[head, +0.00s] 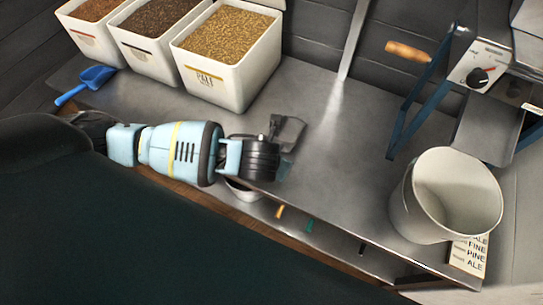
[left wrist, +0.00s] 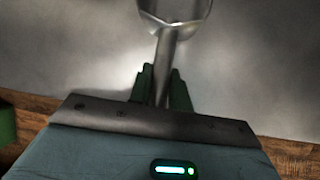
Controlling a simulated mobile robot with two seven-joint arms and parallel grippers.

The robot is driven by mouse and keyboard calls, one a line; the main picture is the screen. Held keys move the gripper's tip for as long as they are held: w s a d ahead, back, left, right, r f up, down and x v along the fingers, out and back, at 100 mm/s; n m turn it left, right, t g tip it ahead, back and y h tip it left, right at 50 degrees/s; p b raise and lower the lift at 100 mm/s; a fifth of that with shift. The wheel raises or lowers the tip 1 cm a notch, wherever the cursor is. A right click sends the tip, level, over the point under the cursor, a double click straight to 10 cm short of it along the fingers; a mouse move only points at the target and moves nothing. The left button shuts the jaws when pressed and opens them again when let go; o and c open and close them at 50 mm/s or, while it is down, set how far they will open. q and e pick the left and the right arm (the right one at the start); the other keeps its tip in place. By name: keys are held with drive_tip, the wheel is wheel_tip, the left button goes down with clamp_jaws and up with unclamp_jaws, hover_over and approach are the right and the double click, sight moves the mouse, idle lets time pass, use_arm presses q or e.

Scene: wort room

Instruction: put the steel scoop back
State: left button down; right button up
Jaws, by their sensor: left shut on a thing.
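The steel scoop shows in the left wrist view (left wrist: 176,14), its bowl pointing away from me and its handle running back between my fingers. My left gripper (left wrist: 162,82) is shut on that handle. In the head view the scoop (head: 288,130) sticks out beyond my left gripper (head: 284,168), over the steel bench (head: 330,185) near its front edge. The wrist hides part of the handle there. I cannot tell whether the scoop touches the bench. My right gripper is in neither view.
White grain bins stand at the back left, the nearest labelled pale (head: 225,65). A white bucket (head: 445,195) and a card (head: 470,254) are at the right, below a blue-framed machine (head: 425,90). The middle bench is clear.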

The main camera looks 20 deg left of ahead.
use_arm(q)
drive_tip(key=shift+f+b, duration=0.3)
drive_tip(key=shift+f, duration=0.05)
drive_tip(key=c, duration=1.2)
unclamp_jaws()
drive_tip(key=p+v, duration=0.2)
drive_tip(key=v, duration=0.6)
drive_tip(key=shift+f, duration=0.1)
